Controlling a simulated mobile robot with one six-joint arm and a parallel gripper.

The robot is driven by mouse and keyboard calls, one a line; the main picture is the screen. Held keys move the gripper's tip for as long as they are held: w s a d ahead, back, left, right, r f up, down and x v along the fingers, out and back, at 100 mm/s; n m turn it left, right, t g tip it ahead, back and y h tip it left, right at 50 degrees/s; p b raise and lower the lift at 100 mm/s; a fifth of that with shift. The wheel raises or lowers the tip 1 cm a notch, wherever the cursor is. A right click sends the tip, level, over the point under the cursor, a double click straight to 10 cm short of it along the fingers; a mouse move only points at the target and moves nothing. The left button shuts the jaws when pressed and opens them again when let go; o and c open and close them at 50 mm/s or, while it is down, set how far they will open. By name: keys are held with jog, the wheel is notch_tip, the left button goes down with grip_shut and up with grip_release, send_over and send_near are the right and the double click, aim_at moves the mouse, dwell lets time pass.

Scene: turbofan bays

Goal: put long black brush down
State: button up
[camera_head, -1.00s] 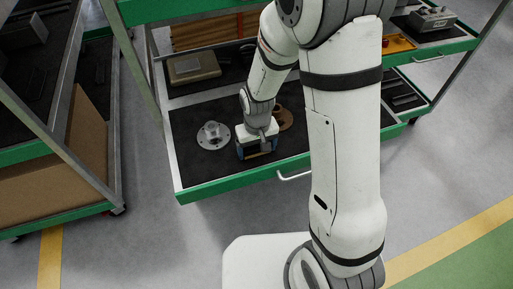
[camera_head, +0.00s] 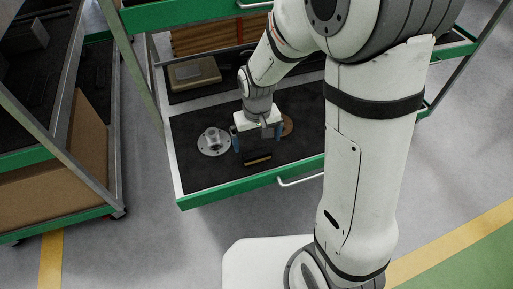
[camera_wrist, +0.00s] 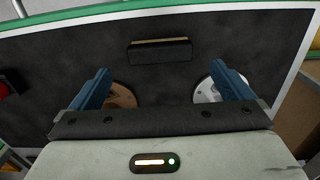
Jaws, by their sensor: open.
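The long black brush (camera_wrist: 159,52) lies on the dark mat of the pulled-out drawer, near its front edge, with a thin tan strip along one side. In the head view the brush (camera_head: 257,159) lies just in front of my gripper (camera_head: 259,146). My gripper is open and empty above the drawer. In the wrist view its two blue fingers (camera_wrist: 168,82) stand wide apart, and the brush lies beyond them, apart from both.
A silver flanged part (camera_head: 213,142) lies left of my gripper, and a brown round part (camera_head: 287,124), partly hidden, lies to its right. The drawer has a green front edge (camera_head: 235,189) with a handle (camera_head: 300,180). A tan box (camera_head: 195,71) sits further back.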

aim_at(257, 152)
jog(key=s+d+r+m+t, duration=0.2)
jog(key=s+d+r+m, duration=0.1)
jog(key=s+d+r, duration=0.8)
notch_tip(257, 152, up, 4)
jog(key=shift+s+d+r, duration=0.2)
jog(key=shift+s+d, duration=0.15)
jog(key=shift+d, duration=0.15)
jog(key=shift+t, duration=0.3)
jog(key=p+v, duration=0.3)
jog(key=w+p+v, duration=0.1)
jog(key=p+v, duration=0.1)
jog(key=shift+s+r, duration=0.1)
jog(key=shift+r, duration=0.2)
jog(key=shift+c, duration=0.2)
